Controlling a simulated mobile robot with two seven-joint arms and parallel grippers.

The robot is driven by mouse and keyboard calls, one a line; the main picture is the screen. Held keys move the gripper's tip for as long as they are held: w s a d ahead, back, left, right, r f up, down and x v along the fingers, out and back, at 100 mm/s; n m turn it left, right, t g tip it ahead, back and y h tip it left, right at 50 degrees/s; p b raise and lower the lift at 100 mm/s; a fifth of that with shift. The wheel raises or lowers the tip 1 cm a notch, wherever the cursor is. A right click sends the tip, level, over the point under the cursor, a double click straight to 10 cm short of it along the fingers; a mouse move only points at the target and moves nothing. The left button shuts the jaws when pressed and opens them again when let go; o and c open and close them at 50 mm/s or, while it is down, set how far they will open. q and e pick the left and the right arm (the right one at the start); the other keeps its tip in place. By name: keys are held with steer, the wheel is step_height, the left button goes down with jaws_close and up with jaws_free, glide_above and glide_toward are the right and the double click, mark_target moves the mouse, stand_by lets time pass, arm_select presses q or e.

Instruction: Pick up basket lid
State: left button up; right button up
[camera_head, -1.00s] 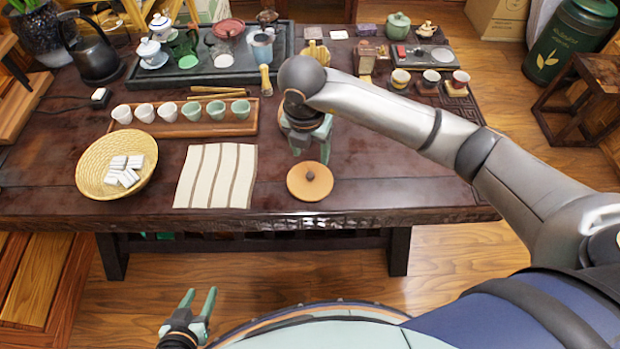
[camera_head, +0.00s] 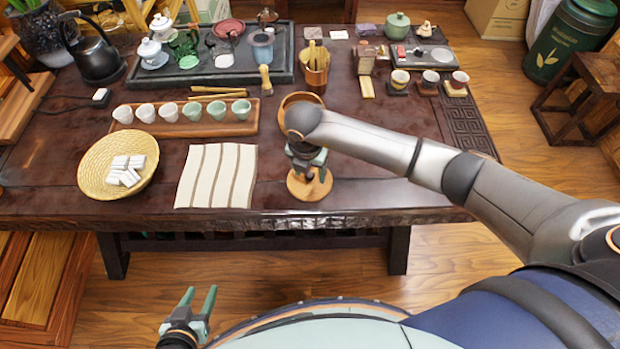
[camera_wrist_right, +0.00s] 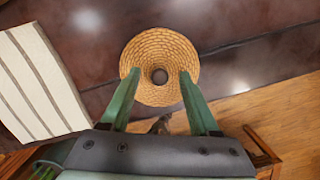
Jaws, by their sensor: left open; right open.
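The basket lid (camera_head: 310,190) is a round tan woven disc lying on the table near its front edge. In the right wrist view the lid (camera_wrist_right: 160,50) shows its weave and a dark round knob (camera_wrist_right: 160,76) at its centre. My right gripper (camera_head: 312,172) is over the lid, partly hiding it. In the right wrist view its green fingers (camera_wrist_right: 160,78) are apart, one on each side of the knob, with nothing between them that I can see held. My left gripper (camera_head: 201,303) is open and empty, low in front of the table.
A round brown container (camera_head: 298,99) stands behind my right gripper, partly hidden by my arm. A striped cloth (camera_head: 216,176) lies left of the lid. A woven basket (camera_head: 92,168) holds white pieces. A wooden tray (camera_head: 190,127) carries several cups.

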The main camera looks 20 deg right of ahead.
steer(key=shift+c, duration=0.2)
jaws_close()
steer(key=shift+r, duration=0.15)
stand_by(0.4)
